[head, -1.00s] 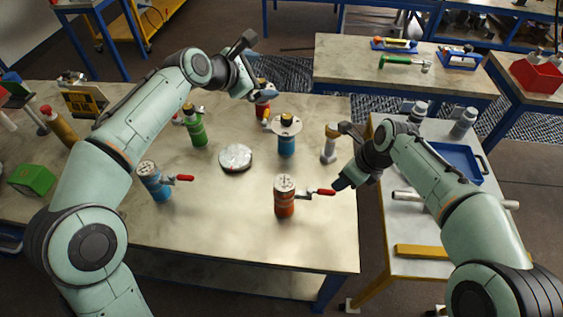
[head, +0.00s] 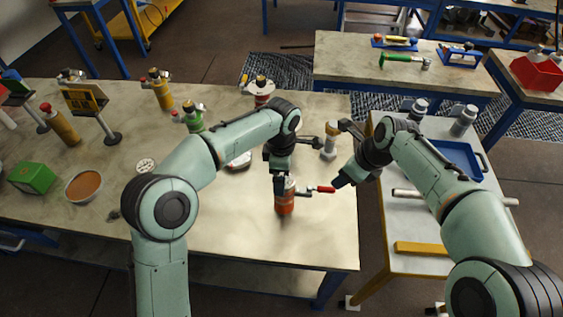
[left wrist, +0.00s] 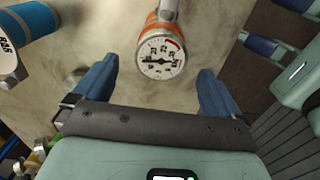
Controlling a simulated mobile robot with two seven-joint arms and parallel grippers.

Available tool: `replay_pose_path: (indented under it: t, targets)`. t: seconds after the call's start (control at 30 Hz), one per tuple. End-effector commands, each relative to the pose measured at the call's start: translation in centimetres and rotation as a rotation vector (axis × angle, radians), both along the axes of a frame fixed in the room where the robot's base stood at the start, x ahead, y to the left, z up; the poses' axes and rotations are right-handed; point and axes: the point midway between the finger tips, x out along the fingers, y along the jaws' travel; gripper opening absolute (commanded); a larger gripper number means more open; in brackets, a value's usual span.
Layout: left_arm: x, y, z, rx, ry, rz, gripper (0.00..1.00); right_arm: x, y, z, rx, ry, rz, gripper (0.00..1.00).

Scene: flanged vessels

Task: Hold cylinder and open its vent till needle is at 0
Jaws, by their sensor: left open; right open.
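The orange cylinder (head: 285,203) stands upright on the table, with a red-handled vent lever (head: 320,189) sticking out to its right. Its round white gauge (left wrist: 160,58) faces up in the left wrist view; the black needle lies about level across the dial, its exact reading too small to tell. My left gripper (head: 281,186) is open at the top of the cylinder, and hides the gauge in the head view. Its blue fingers stand apart on either side of the gauge in the left wrist view. My right gripper (head: 343,181) is open, just right of the red handle.
A green cylinder (head: 194,120) and a grey upright fitting (head: 330,142) stand behind. A blue cylinder (left wrist: 28,20) shows in the left wrist view. A brown-filled bowl (head: 84,186) and green box (head: 32,177) are at left. The table's front right is clear.

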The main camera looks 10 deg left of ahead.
Motion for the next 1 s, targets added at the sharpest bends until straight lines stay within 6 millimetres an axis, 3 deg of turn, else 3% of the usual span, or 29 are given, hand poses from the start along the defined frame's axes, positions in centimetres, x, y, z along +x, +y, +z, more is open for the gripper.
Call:
replay_pose_path:
  t: [0.2,0.4,0.6,0.87,1.0]
  targets:
    - [-0.1,0.0,-4.4,0.000,0.003,0.000,0.98,0.0,0.0,0.0,0.000,0.000,0.000,0.43]
    - [0.0,0.0,-7.1,-0.002,0.000,0.000,0.98,0.0,0.0,0.0,0.000,0.000,0.000,0.43]
    - [0.0,0.0,-8.3,-0.002,-0.001,0.001,0.98,0.0,0.0,0.0,0.000,0.000,0.000,0.43]
    - [0.0,0.0,-8.3,-0.003,-0.002,0.001,0.98,0.0,0.0,0.0,0.000,0.000,0.000,0.43]
    - [0.0,0.0,-8.3,-0.003,-0.002,0.001,0.56,0.0,0.0,0.0,0.000,0.000,0.000,0.43]
